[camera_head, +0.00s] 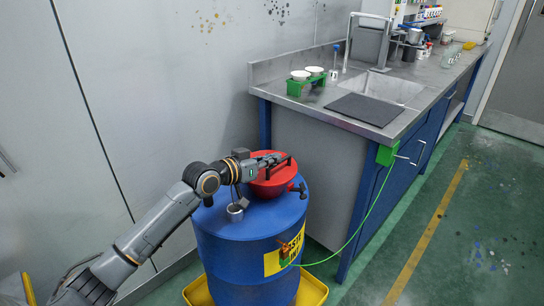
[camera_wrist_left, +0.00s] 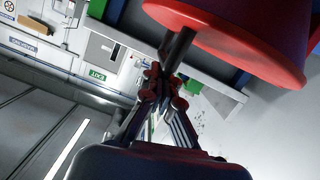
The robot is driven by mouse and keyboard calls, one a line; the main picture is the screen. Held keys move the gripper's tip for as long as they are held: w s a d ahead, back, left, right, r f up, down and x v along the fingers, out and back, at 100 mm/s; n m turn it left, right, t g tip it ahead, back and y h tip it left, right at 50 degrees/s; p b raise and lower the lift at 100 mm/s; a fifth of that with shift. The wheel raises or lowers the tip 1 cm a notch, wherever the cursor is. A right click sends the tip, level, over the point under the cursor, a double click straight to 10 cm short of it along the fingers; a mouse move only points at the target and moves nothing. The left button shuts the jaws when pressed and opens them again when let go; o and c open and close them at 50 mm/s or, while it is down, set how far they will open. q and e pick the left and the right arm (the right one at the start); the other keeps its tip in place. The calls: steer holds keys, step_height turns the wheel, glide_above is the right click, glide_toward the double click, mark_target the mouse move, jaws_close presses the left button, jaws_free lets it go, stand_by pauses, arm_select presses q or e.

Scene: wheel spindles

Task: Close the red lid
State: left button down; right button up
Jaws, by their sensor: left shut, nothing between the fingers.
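A red funnel-like vessel with a red lid (camera_head: 264,174) sits on top of a blue drum (camera_head: 225,245). My arm covers part of the lid, so I cannot tell whether it is fully down. My left gripper (camera_head: 283,160) is at the lid's upper side, its fingers shut with nothing between them. In the left wrist view the fingers (camera_wrist_left: 163,88) meet just below a dark bar (camera_wrist_left: 178,48) that reaches to the red rim (camera_wrist_left: 225,42). I cannot tell whether they touch the bar. My right gripper is out of view.
A small metal cup (camera_head: 235,212) and a dark fitting (camera_head: 298,190) are on the drum top. The drum stands in a yellow tray (camera_head: 313,291). A steel bench (camera_head: 310,102) with a sink stands behind on the right. A green cable (camera_head: 355,232) runs to the drum.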

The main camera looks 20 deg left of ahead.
arm_select(q)
steer(key=shift+f, duration=0.1)
stand_by(0.3)
steer(key=v, duration=1.2)
